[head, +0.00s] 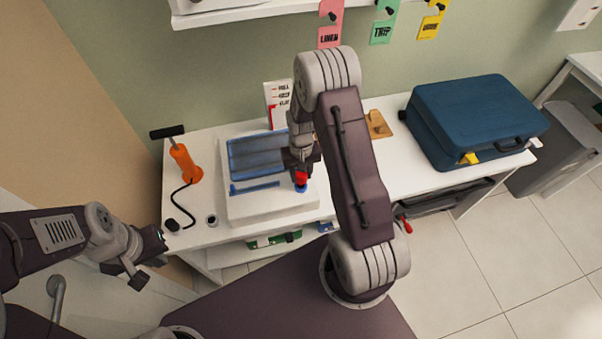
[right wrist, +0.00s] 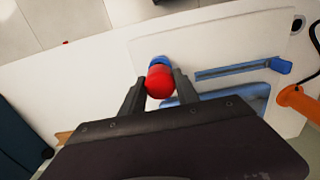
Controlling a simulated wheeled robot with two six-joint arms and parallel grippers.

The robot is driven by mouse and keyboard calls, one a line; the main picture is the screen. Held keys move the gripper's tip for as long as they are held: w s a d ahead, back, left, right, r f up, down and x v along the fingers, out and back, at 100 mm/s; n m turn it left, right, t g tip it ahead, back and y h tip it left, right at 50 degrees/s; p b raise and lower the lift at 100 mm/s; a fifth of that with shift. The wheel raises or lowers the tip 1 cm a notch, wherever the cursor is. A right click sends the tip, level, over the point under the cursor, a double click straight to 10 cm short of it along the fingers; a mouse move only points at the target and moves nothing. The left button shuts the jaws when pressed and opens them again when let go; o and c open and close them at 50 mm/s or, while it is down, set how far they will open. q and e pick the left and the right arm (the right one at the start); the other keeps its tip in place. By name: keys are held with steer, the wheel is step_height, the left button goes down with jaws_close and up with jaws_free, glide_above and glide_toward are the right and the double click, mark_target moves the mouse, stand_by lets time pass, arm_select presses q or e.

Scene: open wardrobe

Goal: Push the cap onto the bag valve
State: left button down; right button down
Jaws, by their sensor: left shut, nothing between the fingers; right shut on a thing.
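The white bag (head: 240,209) lies flat on the table, with a blue panel (head: 255,155) and a blue bar (head: 254,187) on it. The blue valve (head: 301,188) is near its right front corner. My right gripper (head: 300,170) is shut on the red cap (head: 301,178), right at the valve. In the right wrist view the red cap (right wrist: 159,83) sits between the fingers, with the blue valve (right wrist: 160,61) partly hidden behind it. Whether cap and valve touch I cannot tell. My left gripper (head: 148,268) is shut and empty, off the table's front left.
An orange pump (head: 186,163) with a black hose stands on the left of the white table (head: 205,150). A blue suitcase (head: 475,120) stands on the right. Coloured tags (head: 383,25) hang on hooks above. The table between bag and suitcase is mostly clear.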

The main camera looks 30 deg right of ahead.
steer(key=shift+f+b, duration=0.9)
steer(key=shift+f, duration=0.6)
steer(key=c, duration=0.8)
jaws_free()
steer(key=shift+c, duration=0.2)
step_height(320, 180, up, 9)
steer(key=shift+r, duration=0.1)
